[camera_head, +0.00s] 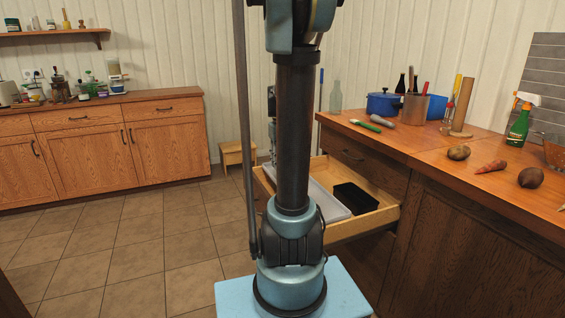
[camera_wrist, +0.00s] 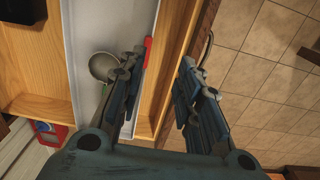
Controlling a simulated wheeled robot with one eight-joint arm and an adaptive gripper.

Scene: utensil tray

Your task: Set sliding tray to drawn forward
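The wooden drawer (camera_head: 372,222) stands pulled out from the counter. Inside it lies a long pale grey tray (camera_head: 330,203), which also shows in the wrist view (camera_wrist: 88,30). The tray holds a round metal ladle (camera_wrist: 103,66) and a red-handled utensil (camera_wrist: 147,52). My gripper (camera_wrist: 165,95) is open in the wrist view, one finger over the tray side and the other over the outer side of the drawer front (camera_wrist: 170,62). I cannot tell whether the fingers touch it. A dark handle (camera_wrist: 207,48) is on the front's outer face. In the head view my arm hides part of the drawer.
A black box (camera_head: 352,198) sits in the drawer beside the tray. The countertop (camera_head: 430,140) holds vegetables, a blue pot (camera_head: 382,104) and a green spray bottle (camera_head: 519,124). A small wooden stool (camera_head: 235,153) stands behind. The tiled floor (camera_head: 130,245) at left is clear.

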